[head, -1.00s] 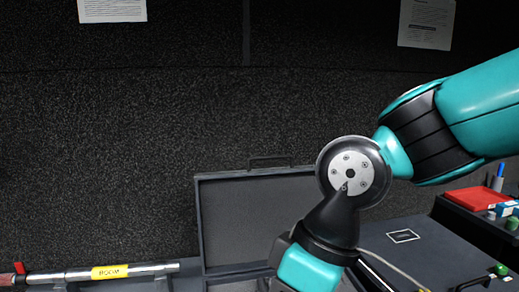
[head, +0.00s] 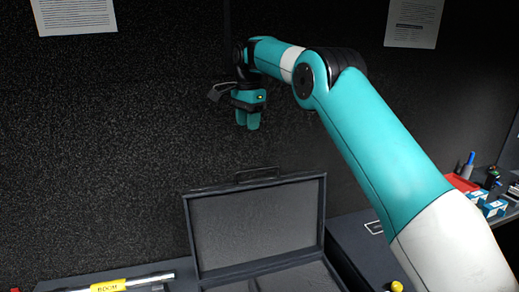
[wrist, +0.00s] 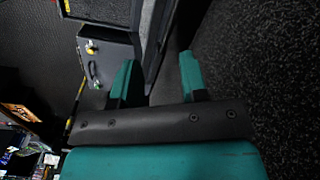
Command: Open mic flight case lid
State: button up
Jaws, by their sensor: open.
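The flight case stands in the lower middle of the head view with its lid (head: 258,225) raised, leaning near upright against the back. The lid's grey inner face looks toward me, and its handle (head: 268,175) shows above the top edge. Part of the case's base (head: 280,280) shows at the picture's bottom edge; the rest is cut off. My gripper (head: 247,126) hangs above the lid, fingers down, apart from it. In the wrist view my gripper (wrist: 158,78) has its two fingers apart with nothing held between them.
A rod with a yellow label (head: 108,286) lies left of the case. A dark box (head: 350,245) stands to the right, with a red tray (head: 462,183) and small items beyond. The dark carpeted wall (head: 120,130) is close behind the gripper.

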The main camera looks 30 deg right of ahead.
jog(key=w+d+m+p, duration=0.2)
jog(key=w+d+m, duration=0.1)
jog(key=d+m, duration=0.2)
notch_tip(320, 180, down, 17)
jog(key=shift+s+d+f+b, duration=0.1)
jog(key=shift+d+f+b, duration=0.05)
jog(key=shift+b, duration=0.15)
grip_shut()
